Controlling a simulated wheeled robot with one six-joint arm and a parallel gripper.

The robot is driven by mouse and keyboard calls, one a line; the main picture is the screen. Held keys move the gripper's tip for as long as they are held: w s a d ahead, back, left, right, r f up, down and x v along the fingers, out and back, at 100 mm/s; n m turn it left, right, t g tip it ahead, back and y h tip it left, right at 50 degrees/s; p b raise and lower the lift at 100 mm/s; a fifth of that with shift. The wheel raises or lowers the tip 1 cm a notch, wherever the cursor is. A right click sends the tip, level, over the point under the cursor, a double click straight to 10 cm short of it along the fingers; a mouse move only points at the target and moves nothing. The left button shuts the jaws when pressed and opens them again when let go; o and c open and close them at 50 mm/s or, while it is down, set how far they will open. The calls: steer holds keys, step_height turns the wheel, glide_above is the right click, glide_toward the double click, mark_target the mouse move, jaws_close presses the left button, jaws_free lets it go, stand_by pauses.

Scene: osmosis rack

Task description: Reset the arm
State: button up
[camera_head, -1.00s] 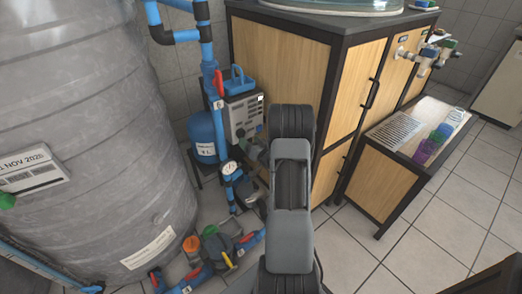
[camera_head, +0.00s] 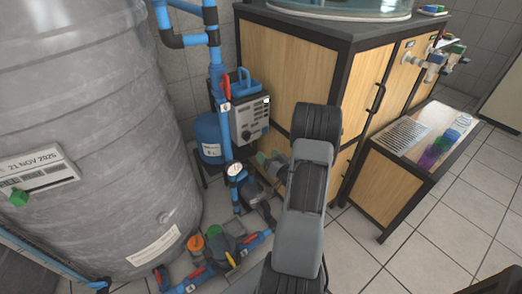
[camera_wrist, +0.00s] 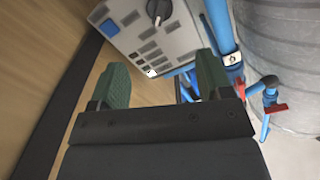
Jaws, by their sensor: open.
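My gripper (camera_wrist: 152,88) shows in the wrist view with its two green fingers spread apart and nothing between them. It points towards a grey control box (camera_wrist: 155,30) with a black knob, which lies beyond the fingertips. In the head view my arm stands in the middle of the picture, and the gripper (camera_head: 272,163) shows only partly, to the left of the arm, near the lower side of the same control box (camera_head: 248,118). I cannot tell from the head view how far the fingers are from the box.
A large grey tank (camera_head: 90,120) fills the left. Blue pipes (camera_head: 216,60) with red valve handles run beside it. A wooden cabinet (camera_head: 285,65) stands behind my arm. Tiled floor (camera_head: 430,255) is clear at lower right.

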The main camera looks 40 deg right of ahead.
steer(key=shift+r, duration=0.1)
steer(key=w+a+r+n+g+h+p, duration=0.1)
steer(key=a+r+g+p, duration=0.1)
steer(key=a+r+p, duration=0.45)
steer(key=w+a+r+n+g+p, duration=0.1)
steer(key=r+g+p, duration=0.25)
steer(key=r, duration=0.65)
steer(key=w+a+r+g+h+p, duration=0.1)
steer(key=a+r+g+p, duration=0.15)
steer(key=r+p, duration=0.5)
steer(key=s+a+r+n+g+y+p, duration=0.3)
steer(key=s+a+r+g+p, duration=0.3)
steer(key=s+a+r, duration=1.1)
steer(key=p, duration=0.3)
steer(key=shift+a, duration=0.25)
steer(key=shift+s, duration=0.1)
